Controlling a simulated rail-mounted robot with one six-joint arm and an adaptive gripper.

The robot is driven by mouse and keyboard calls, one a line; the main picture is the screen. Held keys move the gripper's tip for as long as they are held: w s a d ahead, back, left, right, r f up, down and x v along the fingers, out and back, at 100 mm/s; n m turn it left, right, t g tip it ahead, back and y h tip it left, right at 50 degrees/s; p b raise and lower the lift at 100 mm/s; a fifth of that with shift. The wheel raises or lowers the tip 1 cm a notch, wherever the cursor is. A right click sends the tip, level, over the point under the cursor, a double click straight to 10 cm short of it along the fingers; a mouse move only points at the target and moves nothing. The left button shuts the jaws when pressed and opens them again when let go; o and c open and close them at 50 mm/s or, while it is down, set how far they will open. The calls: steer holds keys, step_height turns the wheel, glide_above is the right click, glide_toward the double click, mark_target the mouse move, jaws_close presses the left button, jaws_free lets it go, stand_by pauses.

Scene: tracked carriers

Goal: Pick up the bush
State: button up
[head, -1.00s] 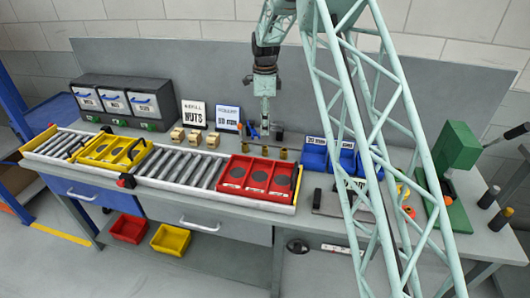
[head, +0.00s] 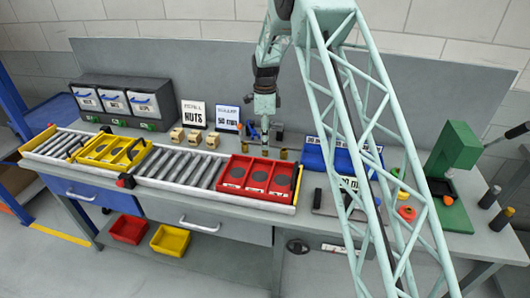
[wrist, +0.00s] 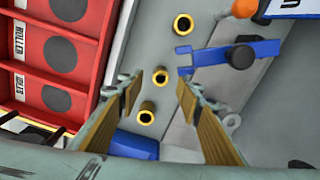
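Several small brass bushes stand on the bench behind the red tray. In the head view one bush (head: 284,154) shows clearly, with another at my gripper's tip. In the wrist view one bush (wrist: 161,76) lies between my fingertips in the picture, another (wrist: 146,112) is nearer the left finger, and a third (wrist: 182,24) is farther up. My gripper (wrist: 159,90) is open and points down above the bushes. It also shows in the head view (head: 265,138). Nothing is held; the height left between fingertips and bushes is hard to tell.
A red tray (head: 257,160) with dark round pads lies left of the bushes on the roller track. A blue clamp-like piece (wrist: 228,53) lies right of them. Blue bins (head: 313,159) and a green press (head: 452,155) stand at right. Wooden blocks (head: 194,135) stand at left.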

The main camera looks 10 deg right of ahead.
steer(key=shift+f, duration=2.55)
steer(key=shift+c, duration=0.5)
steer(key=c, duration=0.9)
steer(key=shift+r, duration=5)
